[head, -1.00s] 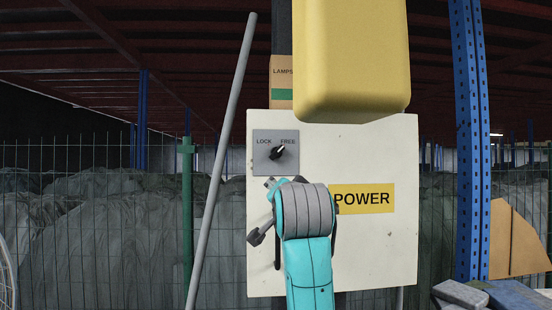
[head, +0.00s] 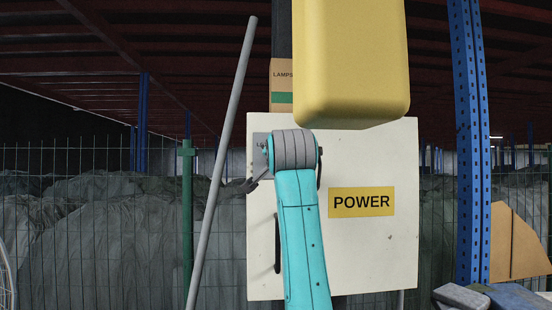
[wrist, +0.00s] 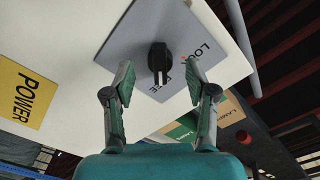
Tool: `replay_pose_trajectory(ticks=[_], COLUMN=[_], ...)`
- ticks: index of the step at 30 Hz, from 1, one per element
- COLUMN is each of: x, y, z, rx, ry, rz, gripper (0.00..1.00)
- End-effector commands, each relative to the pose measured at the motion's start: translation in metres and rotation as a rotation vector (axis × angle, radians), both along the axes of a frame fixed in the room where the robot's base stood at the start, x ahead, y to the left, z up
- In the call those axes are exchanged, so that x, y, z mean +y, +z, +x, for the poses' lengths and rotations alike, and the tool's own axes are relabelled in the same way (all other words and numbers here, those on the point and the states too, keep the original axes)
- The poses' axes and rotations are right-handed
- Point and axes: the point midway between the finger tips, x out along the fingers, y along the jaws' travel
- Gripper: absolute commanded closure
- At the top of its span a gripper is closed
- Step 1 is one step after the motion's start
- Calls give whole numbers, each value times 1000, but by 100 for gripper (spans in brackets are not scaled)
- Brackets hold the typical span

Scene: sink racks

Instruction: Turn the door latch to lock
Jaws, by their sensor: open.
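The door latch is a black knob (wrist: 159,58) on a grey plate (wrist: 136,38) marked LOCK and FREE. In the wrist view its white-marked end points down, toward the FREE label. My gripper (wrist: 159,82) is open, with one fingertip on each side of the knob in the picture. No contact shows, and I cannot tell the remaining depth. In the head view my arm hides the knob and most of the plate; only the plate's left edge (head: 258,142) shows. The plate is on the white door (head: 360,250).
A yellow POWER label (head: 361,202) is on the door, and a dark handle (head: 277,250) is at its left. A large yellow box (head: 350,60) overhangs the door's top. A grey pole (head: 222,160) leans at left, and a blue post (head: 468,150) stands at right.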

Motion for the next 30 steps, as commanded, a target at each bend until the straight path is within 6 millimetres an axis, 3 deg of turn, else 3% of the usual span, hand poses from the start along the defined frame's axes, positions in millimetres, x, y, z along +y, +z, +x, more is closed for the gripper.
replay_pose_trajectory(ticks=[7, 17, 24, 30], x=[2, 2, 2, 2], y=[0, 0, 0, 0], z=[21, 23, 23, 23], rx=[0, -1, -1, -1], ry=[0, -1, -1, -1], rz=[1, 0, 0, -7], gripper=[44, 44, 100, 100])
